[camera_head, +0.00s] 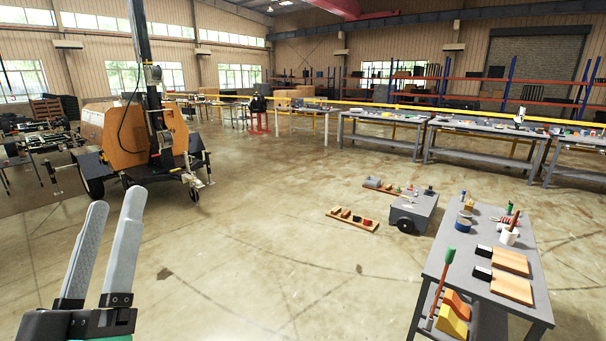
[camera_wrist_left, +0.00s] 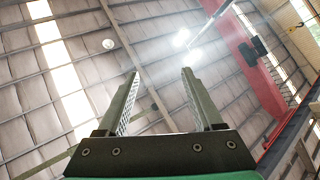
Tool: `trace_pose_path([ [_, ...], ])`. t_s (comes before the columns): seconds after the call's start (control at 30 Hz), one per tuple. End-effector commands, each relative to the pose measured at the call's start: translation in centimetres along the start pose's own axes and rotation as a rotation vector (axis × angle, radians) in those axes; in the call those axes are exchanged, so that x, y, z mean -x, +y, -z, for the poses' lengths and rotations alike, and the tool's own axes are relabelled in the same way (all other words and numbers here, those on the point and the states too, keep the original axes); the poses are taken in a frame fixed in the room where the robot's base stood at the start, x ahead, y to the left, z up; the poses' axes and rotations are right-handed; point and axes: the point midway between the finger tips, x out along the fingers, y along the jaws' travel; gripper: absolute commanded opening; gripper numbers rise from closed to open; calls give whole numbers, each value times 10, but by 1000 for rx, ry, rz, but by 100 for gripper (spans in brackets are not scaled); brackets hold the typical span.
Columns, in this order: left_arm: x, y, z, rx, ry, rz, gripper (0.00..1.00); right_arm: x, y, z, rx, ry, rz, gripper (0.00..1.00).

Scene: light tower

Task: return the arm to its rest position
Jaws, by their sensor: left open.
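My left gripper (camera_head: 117,204) is at the lower left of the head view, pointing up, with its two grey fingers apart. It is open and nothing is between the fingers. The left wrist view shows the same gripper (camera_wrist_left: 160,75) with both fingers spread against the ceiling. The light tower (camera_head: 128,127), an orange trailer with a dark mast (camera_head: 143,50), stands on the floor beyond the gripper at the upper left. My right gripper is not in either view.
A grey workbench (camera_head: 452,262) with tools stands at the lower right. A grey box cart (camera_head: 414,212) and a wooden board with small items (camera_head: 352,221) are on the floor. Long tables (camera_head: 385,118) line the back. The middle floor (camera_head: 250,230) is clear.

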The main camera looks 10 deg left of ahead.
Motion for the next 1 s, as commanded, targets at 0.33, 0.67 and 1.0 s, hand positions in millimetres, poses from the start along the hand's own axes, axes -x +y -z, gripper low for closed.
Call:
trace_pose_path([
  [0.33, -29, 117, 85, -193, 53, -343, 68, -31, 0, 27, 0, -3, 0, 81],
  [0.67, -122, 168, 182, -191, 50, -340, 68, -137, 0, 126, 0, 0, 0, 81],
  [1.0, -213, 220, 278, -191, 49, -339, 68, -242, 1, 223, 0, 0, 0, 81],
])
